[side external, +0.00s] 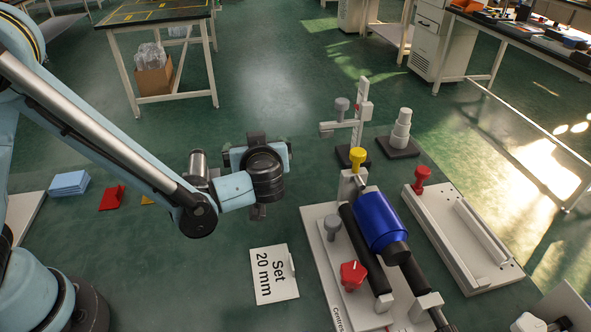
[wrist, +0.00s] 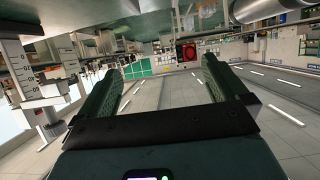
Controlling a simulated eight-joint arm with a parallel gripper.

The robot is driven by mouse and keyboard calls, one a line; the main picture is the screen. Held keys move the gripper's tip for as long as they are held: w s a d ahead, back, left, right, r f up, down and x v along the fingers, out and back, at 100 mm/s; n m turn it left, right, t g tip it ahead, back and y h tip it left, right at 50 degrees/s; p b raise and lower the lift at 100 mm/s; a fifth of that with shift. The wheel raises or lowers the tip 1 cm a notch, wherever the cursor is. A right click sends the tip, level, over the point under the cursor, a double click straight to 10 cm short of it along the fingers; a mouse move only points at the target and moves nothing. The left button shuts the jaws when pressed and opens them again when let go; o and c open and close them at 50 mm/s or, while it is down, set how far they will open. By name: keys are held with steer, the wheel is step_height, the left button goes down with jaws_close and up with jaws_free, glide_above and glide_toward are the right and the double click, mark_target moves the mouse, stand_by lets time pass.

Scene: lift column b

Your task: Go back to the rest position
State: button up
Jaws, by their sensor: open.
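In the side external view my gripper (side external: 262,175) hangs above the green surface, left of the blue-cylinder fixture and above the "Set 20 mm" card. Its fingers are hard to make out there. In the wrist view the two dark green fingers of my gripper (wrist: 162,68) stand wide apart with nothing between them. My gripper is open, empty and clear of every object. The fixture with the blue cylinder (side external: 381,222) stands on a white base plate to its right. The white card (side external: 273,275) reads "Set 20 mm".
A white-armed stand (side external: 352,120) and a stepped white post (side external: 401,130) are behind the fixture. A white tray (side external: 462,236) with a red knob (side external: 422,175) is at right. Blue sheets (side external: 69,183) and a red piece (side external: 112,198) lie at left. A graduated white post (wrist: 20,85) shows in the wrist view.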

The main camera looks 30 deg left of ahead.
steer(key=x, duration=0.3)
steer(key=shift+s+f, duration=0.2)
steer(key=shift+s, duration=0.05)
steer(key=shift+a+r, duration=0.1)
steer(key=shift+a, duration=0.25)
steer(key=s+a+r+m+h, duration=0.1)
steer(key=s+r+m+h, duration=0.1)
steer(key=s, duration=0.3)
steer(key=s+a+r+m+g+h, duration=0.1)
steer(key=s+r+m+h, duration=0.1)
steer(key=s+m+h, duration=0.2)
steer(key=s+a+r+m+g+h, duration=0.1)
steer(key=s+a+r+m+h, duration=0.1)
steer(key=s, duration=0.4)
steer(key=shift+s+r+m+h, duration=0.25)
steer(key=shift+s+m+h, duration=0.2)
steer(key=shift+h, duration=0.35)
steer(key=shift+a, duration=0.1)
